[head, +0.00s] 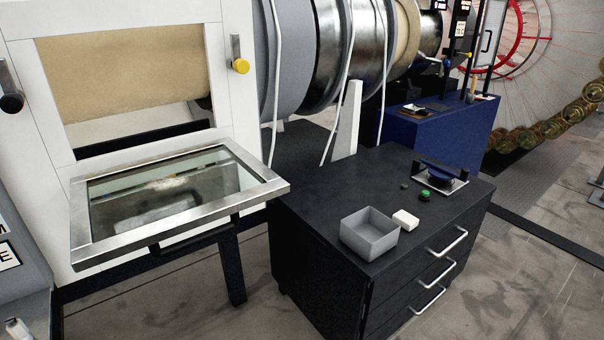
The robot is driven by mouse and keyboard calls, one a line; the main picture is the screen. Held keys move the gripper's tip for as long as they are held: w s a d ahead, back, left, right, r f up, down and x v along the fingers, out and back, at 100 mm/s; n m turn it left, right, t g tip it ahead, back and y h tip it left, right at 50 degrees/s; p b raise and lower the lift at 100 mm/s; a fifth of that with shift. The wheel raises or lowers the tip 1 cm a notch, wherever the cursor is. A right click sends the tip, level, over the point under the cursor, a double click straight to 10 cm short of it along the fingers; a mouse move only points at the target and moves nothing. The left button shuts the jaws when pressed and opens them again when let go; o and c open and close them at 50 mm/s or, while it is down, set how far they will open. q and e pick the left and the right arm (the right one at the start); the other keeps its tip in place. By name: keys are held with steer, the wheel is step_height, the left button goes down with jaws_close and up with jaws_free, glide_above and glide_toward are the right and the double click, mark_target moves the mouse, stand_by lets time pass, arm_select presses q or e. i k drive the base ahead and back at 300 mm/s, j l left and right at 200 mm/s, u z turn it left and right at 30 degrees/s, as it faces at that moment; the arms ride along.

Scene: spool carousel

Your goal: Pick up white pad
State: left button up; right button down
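The white pad (405,219) is a small block with rounded edges. It lies on the black top of the drawer cabinet (325,195), near the front edge. It is just to the right of an open grey bin (369,240), close to its wall. Nothing covers the pad. I cannot make out either of my grippers in the head view.
A green-topped button (424,193), a small dark knob (404,186) and a dark blue device on a metal plate (441,176) stand behind and right of the pad. A metal-framed glass panel (170,200) juts out at left. The cabinet top's back left is clear.

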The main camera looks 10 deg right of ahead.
mark_target(408, 221)
steer(key=z, duration=1.15)
steer(key=u, duration=1)
steer(key=i+l, duration=0.25)
steer(key=l, duration=0.3)
steer(key=i+l+u, duration=0.1)
steer(key=i+l, duration=0.05)
steer(key=l, duration=0.1)
